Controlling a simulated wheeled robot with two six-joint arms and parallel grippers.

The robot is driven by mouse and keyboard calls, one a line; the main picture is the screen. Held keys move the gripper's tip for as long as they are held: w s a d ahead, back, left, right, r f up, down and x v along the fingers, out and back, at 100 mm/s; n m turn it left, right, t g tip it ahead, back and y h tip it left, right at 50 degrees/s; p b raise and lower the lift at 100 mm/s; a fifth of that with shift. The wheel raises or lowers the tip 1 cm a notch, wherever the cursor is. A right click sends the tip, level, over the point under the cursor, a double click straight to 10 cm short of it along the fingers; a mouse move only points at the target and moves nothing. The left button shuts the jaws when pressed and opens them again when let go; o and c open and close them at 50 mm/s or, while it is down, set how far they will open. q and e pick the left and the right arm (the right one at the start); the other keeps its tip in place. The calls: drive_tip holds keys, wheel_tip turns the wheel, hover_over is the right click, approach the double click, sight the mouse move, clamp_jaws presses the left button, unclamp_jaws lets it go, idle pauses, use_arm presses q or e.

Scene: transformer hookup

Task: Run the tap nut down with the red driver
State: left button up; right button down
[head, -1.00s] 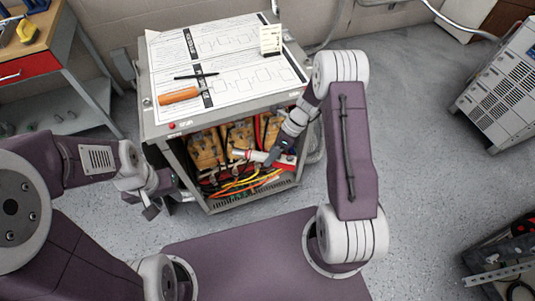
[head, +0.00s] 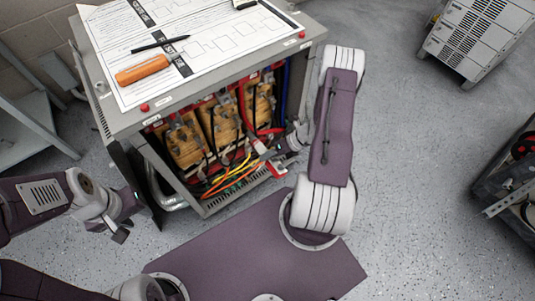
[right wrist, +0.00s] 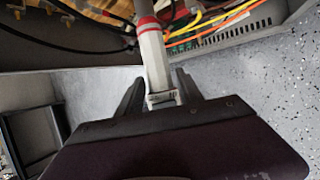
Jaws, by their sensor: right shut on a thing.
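My right gripper (head: 285,152) is shut on the red driver (head: 277,170) at the lower right of the open cabinet front. In the right wrist view the driver (right wrist: 151,45) is a pale shaft with a red band. It stands between the gripper's two dark fingers (right wrist: 158,92) and points toward the cabinet interior. Its far end is out of frame there. The transformer (head: 222,122) inside has several tan coils with terminals at their tops. The tap nut is too small to pick out. My left gripper (head: 122,222) is left of the cabinet, its jaw opening unclear.
The grey cabinet (head: 215,60) carries paper sheets, a black pen (head: 160,44) and an orange-handled tool (head: 142,70) on top. Yellow and orange wires (head: 232,178) hang near the driver. The cabinet's lower front lip lies below them.

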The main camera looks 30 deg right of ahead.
sight(265, 148)
drive_tip(key=shift+d+r, duration=0.1)
drive_tip(key=shift+w+a+p, duration=0.15)
drive_tip(key=shift+w+p, duration=0.05)
drive_tip(key=shift+w, duration=1.1)
drive_tip(key=shift+w+a+p, duration=0.1)
drive_tip(key=shift+w+p, duration=0.05)
drive_tip(key=shift+w, duration=1.1)
drive_tip(key=shift+w, duration=0.8)
drive_tip(key=shift+w+a+p, duration=0.1)
drive_tip(key=shift+w+p, duration=0.3)
drive_tip(key=shift+w, duration=0.5)
idle(3.0)
drive_tip(key=shift+s+p, duration=0.4)
drive_tip(key=shift+s, duration=1.85)
